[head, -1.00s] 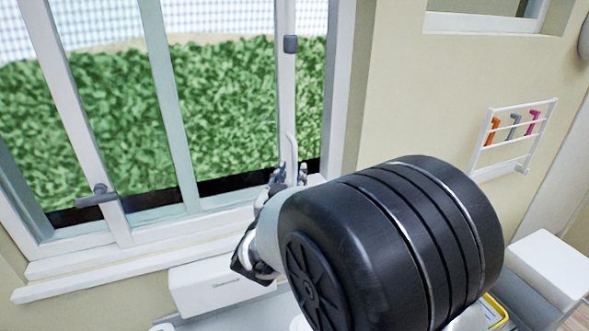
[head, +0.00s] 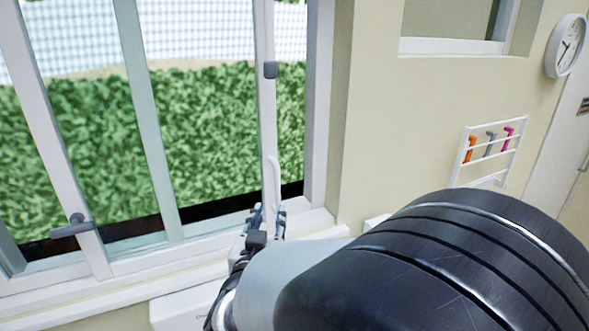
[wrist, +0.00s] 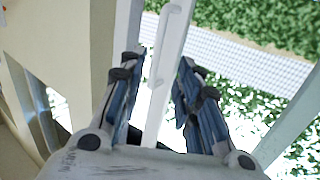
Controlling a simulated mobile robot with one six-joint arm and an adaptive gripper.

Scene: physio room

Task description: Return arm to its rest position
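My gripper (head: 266,222) is in front of the window, near the lower end of the white frame post that carries a pale pull handle (head: 274,185). In the wrist view my gripper (wrist: 158,70) has its two fingers apart, with a clear gap between them. The pull handle (wrist: 166,40) shows beyond and between the fingertips, and nothing is held. My dark arm link fills the lower right of the head view and hides what lies behind it.
The window (head: 140,120) has a grey lever handle (head: 73,226) on its left sash. A white box (head: 185,308) sits below the sill.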

